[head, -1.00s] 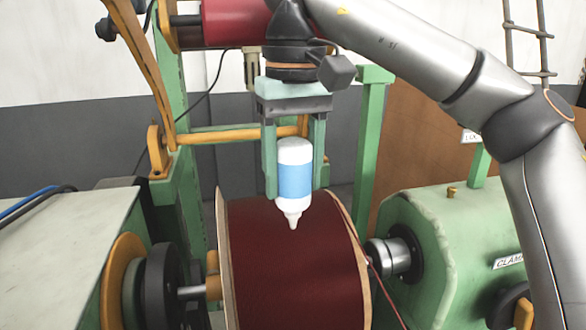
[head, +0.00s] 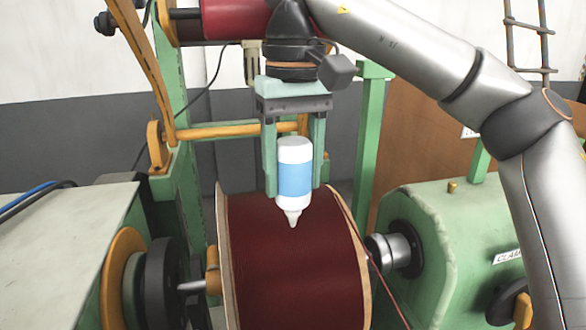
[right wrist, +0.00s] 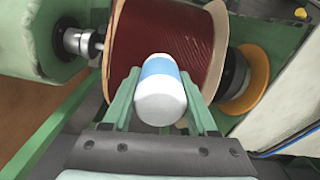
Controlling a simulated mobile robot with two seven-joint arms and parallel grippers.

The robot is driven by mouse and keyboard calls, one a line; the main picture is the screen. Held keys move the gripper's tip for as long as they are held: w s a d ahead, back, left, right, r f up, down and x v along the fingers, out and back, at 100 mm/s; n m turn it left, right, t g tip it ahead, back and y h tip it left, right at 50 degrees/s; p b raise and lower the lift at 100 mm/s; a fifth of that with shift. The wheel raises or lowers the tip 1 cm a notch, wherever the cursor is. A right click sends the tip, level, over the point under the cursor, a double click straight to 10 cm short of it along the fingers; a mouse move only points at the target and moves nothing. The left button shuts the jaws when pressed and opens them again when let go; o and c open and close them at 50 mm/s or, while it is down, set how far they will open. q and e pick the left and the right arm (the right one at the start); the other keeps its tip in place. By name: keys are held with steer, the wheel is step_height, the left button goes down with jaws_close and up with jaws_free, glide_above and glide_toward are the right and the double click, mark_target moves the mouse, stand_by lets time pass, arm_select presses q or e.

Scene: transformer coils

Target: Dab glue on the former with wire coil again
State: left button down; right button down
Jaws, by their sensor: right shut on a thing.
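The former with wire coil (head: 295,265) is a wide drum of dark red wire between pale wooden flanges, mounted on the winding machine's shaft. It also fills the upper part of the right wrist view (right wrist: 165,30). My right gripper (head: 295,185) is shut on a white glue bottle (head: 295,178) with a blue band, held nozzle down. The nozzle tip is over the upper part of the coil; I cannot tell if it touches. The bottle also shows between the fingers in the right wrist view (right wrist: 160,100). My left gripper is in neither view.
A green clamp housing (head: 435,235) stands right of the coil and a green cabinet (head: 65,235) left. A red roll (head: 235,18) and orange bar (head: 235,131) lie behind. A thin wire runs down the coil's right side.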

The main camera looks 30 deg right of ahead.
mark_target(293, 141)
steer(key=shift+r, duration=0.1)
step_height(293, 141, up, 3)
steer(key=p, duration=0.3)
steer(key=shift+r, duration=0.9)
